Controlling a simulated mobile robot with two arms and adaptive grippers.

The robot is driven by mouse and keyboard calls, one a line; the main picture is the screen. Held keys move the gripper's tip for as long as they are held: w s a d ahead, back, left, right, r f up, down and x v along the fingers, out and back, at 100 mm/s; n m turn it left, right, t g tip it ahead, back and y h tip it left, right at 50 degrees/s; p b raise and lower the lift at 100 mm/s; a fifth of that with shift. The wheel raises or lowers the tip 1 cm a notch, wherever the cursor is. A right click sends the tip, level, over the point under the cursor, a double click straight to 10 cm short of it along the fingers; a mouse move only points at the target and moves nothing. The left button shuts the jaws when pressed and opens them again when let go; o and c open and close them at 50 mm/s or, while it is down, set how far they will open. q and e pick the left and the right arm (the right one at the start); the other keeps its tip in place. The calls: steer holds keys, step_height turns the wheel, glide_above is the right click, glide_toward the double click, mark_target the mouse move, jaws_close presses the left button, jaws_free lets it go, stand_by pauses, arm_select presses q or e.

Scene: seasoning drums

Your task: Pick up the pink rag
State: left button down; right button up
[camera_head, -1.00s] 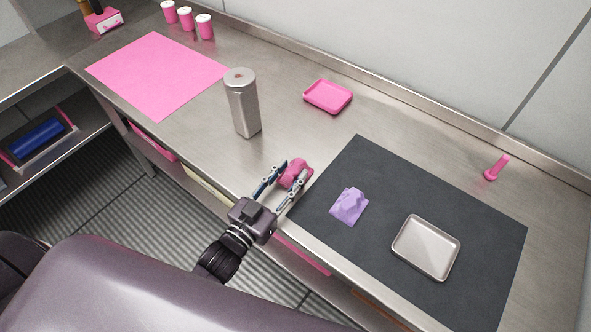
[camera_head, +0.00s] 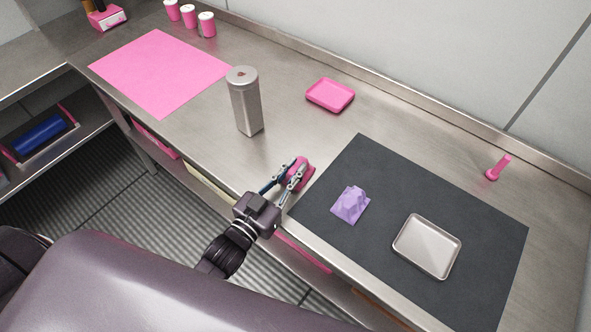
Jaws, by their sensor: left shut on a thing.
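The pink rag (camera_head: 304,168) is a small crumpled bundle at the front part of the steel counter, just left of the dark mat. My left gripper (camera_head: 297,175) reaches it from the front and is shut on it, with the fingers on either side. The fingers hide part of the rag. I cannot tell whether the rag still touches the counter. My right gripper is not in view.
A purple rag (camera_head: 350,204) and a metal tray (camera_head: 427,246) lie on the dark mat (camera_head: 420,170). A steel canister (camera_head: 245,103) stands behind my gripper. A pink tray (camera_head: 330,95), pink mat (camera_head: 160,72) and pink cups (camera_head: 189,16) are further back.

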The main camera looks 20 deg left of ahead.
mark_target(293, 170)
arm_select(q)
steer(key=shift+r, duration=0.15)
step_height(293, 170, up, 20)
steer(key=shift+p, duration=0.45)
steer(key=shift+f, duration=0.2)
stand_by(0.5)
